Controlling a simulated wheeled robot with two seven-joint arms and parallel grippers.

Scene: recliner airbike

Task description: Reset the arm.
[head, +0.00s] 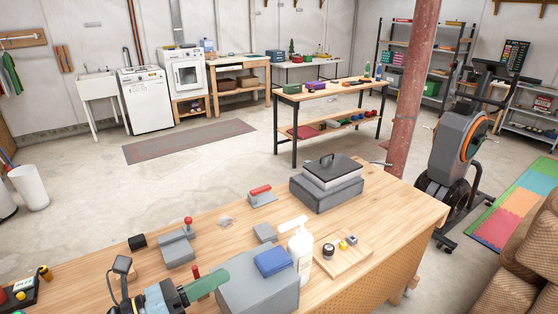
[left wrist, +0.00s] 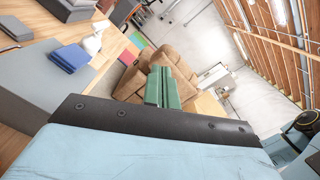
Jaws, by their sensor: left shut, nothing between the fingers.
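My left gripper (head: 222,277) shows at the bottom of the head view, over the front part of the wooden workbench (head: 345,262). Its green fingers are together with nothing between them, and they point right toward the grey box (head: 255,296). I cannot tell whether they touch the box. In the left wrist view the shut green fingers (left wrist: 170,88) show beyond the dark wrist edge, with a brown recliner behind them. My right gripper is in neither view.
A blue block (head: 273,262) lies on the grey box, with a white bottle (head: 301,252) beside it. Grey red-handled tools (head: 177,248) stand behind my gripper. A lidded grey case (head: 327,185) sits at the bench's far side. A brown recliner (head: 515,285) is at the right.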

